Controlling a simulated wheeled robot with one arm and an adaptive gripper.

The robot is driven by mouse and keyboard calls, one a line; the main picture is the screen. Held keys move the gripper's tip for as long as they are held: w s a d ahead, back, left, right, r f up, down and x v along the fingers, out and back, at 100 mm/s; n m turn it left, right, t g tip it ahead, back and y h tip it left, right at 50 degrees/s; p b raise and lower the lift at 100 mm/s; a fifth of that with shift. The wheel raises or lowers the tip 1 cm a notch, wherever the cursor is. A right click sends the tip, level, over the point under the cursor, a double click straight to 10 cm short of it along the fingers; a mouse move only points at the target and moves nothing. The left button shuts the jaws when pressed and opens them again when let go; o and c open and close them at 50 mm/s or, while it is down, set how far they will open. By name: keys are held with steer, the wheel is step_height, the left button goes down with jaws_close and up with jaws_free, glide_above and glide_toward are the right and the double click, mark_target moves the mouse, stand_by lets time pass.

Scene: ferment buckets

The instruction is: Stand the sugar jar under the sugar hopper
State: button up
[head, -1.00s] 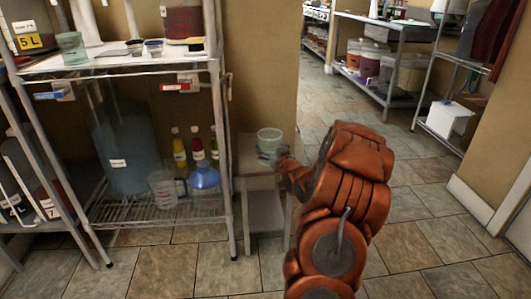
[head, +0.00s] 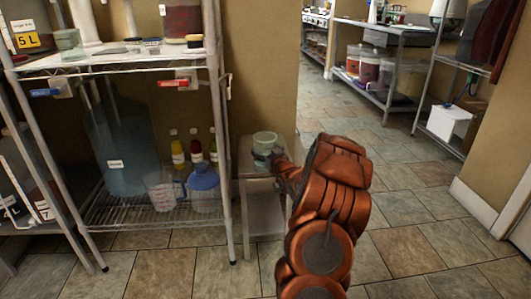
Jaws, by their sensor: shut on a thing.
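A pale green glass jar (head: 265,137) is in the middle of the head view, at a small side stand (head: 262,188). My gripper (head: 264,157) is shut on this jar, around its lower part. The jar looks upright. I cannot tell whether its base touches the stand top or hangs just above it. My orange arm hides part of the stand's right side. A similar pale green jar (head: 68,41) stands on the upper shelf at the far left. No label shows on the held jar. I cannot pick out the sugar hopper for certain.
A wire rack (head: 150,62) at left holds small tubs above, and a large blue jug (head: 122,150), bottles, a measuring cup and a blue flask below. Its post stands close left of the stand. A metal table (head: 385,30) is at the back. The tiled floor at right is clear.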

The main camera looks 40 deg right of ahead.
steer(key=o, duration=1.2)
steer(key=shift+s+r, duration=0.1)
steer(key=shift+r, duration=0.05)
steer(key=shift+p+v, duration=1.55)
steer(key=shift+v, duration=4.35)
